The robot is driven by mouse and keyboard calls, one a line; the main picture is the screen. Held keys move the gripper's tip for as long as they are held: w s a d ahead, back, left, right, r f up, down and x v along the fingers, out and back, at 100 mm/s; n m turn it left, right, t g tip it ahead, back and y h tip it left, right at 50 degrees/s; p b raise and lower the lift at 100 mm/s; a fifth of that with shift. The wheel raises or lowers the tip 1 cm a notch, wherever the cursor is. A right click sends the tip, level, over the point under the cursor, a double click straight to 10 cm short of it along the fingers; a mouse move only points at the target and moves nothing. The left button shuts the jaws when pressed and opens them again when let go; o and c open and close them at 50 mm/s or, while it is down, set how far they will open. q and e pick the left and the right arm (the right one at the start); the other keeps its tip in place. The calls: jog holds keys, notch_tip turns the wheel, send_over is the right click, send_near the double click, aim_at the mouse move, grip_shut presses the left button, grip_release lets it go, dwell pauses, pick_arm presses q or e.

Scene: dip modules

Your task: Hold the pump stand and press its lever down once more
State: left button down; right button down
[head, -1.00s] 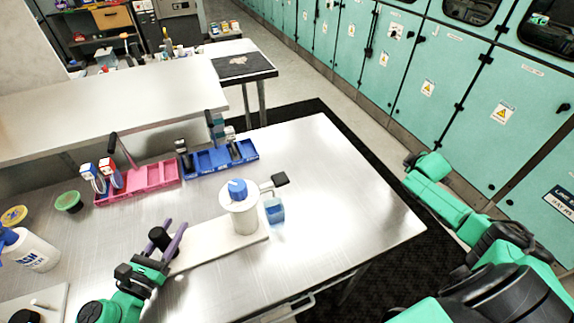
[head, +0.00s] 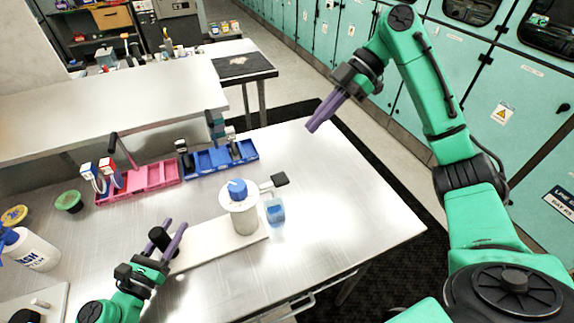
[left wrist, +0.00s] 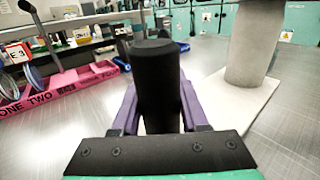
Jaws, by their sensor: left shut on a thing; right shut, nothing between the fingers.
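The pump stand is a white base board (head: 215,243) on the metal table, with a white cylinder (head: 243,220) and blue cap (head: 237,188) at its right end. Its lever, with a black pad (head: 280,179), sticks out to the right from the top. A small clear cup with blue liquid (head: 275,211) stands below the pad. My left gripper (head: 172,240) is shut on the black post (left wrist: 158,85) at the stand's left end; the cylinder also shows in the left wrist view (left wrist: 254,45). My right gripper (head: 314,127) is shut and empty, raised beyond the lever, up and right of it.
A pink tray (head: 150,180) and a blue tray (head: 215,158) with tools lie behind the stand. A white bottle (head: 35,250) and a green bowl (head: 69,203) are at left. The table right of the cup is clear.

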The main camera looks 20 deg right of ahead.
send_over(276, 178)
jog(key=d, duration=0.4)
notch_tip(276, 178, down, 6)
jog(key=f, duration=0.2)
jog(key=a+f, duration=0.1)
jog(key=f, duration=0.1)
jog(key=shift+a+f, duration=0.1)
jog(key=shift+f, duration=0.5)
